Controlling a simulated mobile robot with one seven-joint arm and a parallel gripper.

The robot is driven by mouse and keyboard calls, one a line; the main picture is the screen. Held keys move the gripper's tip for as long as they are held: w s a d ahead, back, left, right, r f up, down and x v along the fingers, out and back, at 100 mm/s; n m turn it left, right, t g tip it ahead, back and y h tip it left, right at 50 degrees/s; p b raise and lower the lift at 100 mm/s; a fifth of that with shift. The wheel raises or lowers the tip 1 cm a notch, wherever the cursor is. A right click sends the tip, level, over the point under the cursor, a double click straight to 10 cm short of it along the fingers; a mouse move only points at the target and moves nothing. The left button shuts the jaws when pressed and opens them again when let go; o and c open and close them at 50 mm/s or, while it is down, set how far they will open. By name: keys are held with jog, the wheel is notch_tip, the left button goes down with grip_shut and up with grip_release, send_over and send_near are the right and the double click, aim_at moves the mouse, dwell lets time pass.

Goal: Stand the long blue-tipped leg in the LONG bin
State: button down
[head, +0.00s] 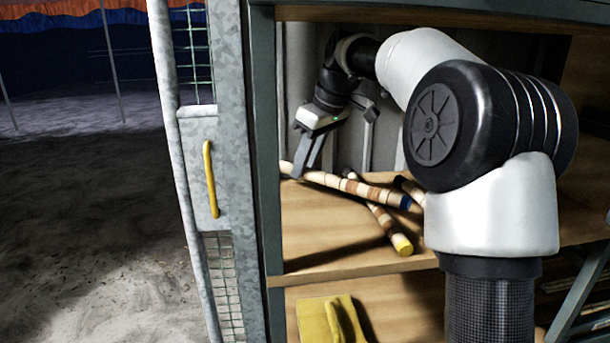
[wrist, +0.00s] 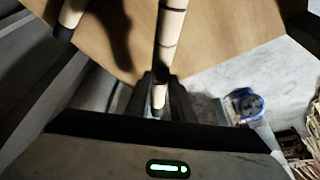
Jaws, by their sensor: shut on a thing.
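A long leg (head: 341,183) of pale rattan with brown bands lies slantwise above the wooden shelf, with a dark blue band near its right end. My gripper (head: 303,167) reaches down into the cabinet and is shut on this leg close to its left end. In the wrist view the leg (wrist: 169,40) runs up from between the two jaws (wrist: 158,104), its near end showing between them. Its blue end is not clear in that view. I cannot tell whether the leg touches the shelf. No bin marked LONG can be made out.
A yellow-ended leg (head: 388,226) lies under the blue-banded one, and another leg (head: 408,187) shows behind my arm. A dark-tipped leg (wrist: 71,17) is upper left in the wrist view. The cabinet post (head: 262,150) and open door (head: 197,150) bound the left. A yellow tool (head: 318,322) is on the lower shelf.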

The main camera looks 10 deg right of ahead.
aim_at(355, 182)
jog(key=shift+f+b, duration=0.9)
jog(key=shift+f, duration=0.75)
jog(key=c, duration=1.5)
grip_release()
jog(key=shift+c, duration=0.2)
jog(key=shift+r, duration=0.1)
jog(key=shift+r+p, duration=0.3)
jog(key=shift+r, duration=0.05)
jog(key=p+v, duration=0.1)
jog(key=v, duration=0.2)
jog(key=shift+w, duration=0.1)
jog(key=s+d+b, duration=0.1)
jog(key=s+d, duration=0.7)
jog(key=shift+s+d+r, duration=0.1)
jog(key=shift+s+d, duration=0.2)
